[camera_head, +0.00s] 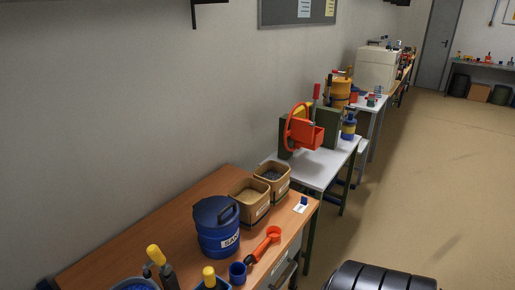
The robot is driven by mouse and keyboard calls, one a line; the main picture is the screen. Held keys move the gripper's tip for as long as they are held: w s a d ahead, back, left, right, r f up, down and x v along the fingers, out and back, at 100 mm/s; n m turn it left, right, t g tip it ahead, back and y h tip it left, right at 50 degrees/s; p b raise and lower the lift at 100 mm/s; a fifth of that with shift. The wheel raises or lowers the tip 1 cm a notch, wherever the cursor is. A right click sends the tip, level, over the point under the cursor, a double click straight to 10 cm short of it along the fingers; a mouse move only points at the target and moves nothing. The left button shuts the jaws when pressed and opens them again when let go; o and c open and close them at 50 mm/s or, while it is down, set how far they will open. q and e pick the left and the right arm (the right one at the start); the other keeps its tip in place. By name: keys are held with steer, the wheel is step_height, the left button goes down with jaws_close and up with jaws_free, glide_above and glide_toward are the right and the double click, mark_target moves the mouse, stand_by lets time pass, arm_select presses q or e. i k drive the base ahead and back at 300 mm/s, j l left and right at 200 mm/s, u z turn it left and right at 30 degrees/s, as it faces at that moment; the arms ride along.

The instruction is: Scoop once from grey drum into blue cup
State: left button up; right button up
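A small dark blue cup (237,274) stands near the front edge of the wooden bench. An orange scoop (264,243) lies just right of it, its round bowl away from me and its dark handle end close to the cup. A blue lidded drum (217,229) with a white label, apparently reading SAND, stands behind the cup. Two tan square tubs (249,203) stand beyond it, one holding tan and the other (272,178) grey material. I cannot identify a grey drum for certain. Neither of my grippers is in view.
Yellow-topped tools (156,255) and containers crowd the bench's near end. A white table (329,167) with an orange device (306,133) stands beyond the wooden bench (185,200). A dark ribbed rounded object (379,277) is at bottom right. The floor on the right is largely clear.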

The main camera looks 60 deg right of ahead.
mark_target(273, 233)
steer(key=z, duration=1.85)
steer(key=i+l, duration=0.2)
steer(key=l, duration=0.2)
